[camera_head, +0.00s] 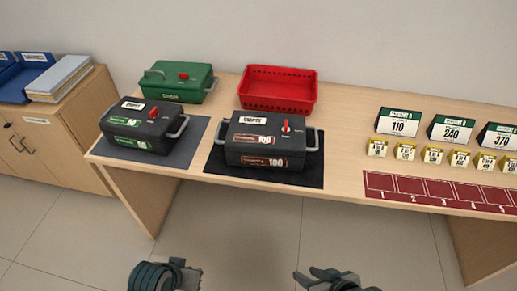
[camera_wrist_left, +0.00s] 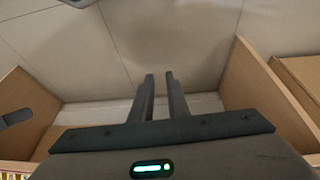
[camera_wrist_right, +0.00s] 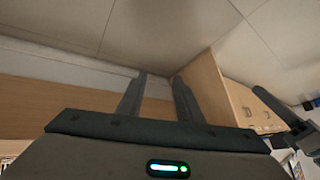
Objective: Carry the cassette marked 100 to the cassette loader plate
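The cassette marked 100 (camera_head: 258,152) is a black case with brown labels, a red knob and side handles. It sits upright on a black mat (camera_head: 222,170) on the counter. A similar cassette with green labels (camera_head: 126,134) sits left of it on a dark grey mat (camera_head: 192,150). No plate is labelled as the loader plate; I cannot tell which mat it is. My right gripper (camera_head: 328,274) is open and empty, below and in front of the counter. My left gripper (camera_head: 190,272) is also low in front, with a narrow empty gap between its fingers (camera_wrist_left: 160,75).
Account signs (camera_head: 451,130), yellow tags (camera_head: 405,151) and a numbered red strip (camera_head: 440,190) fill the right side. A side cabinet (camera_head: 50,150) with folders is at left.

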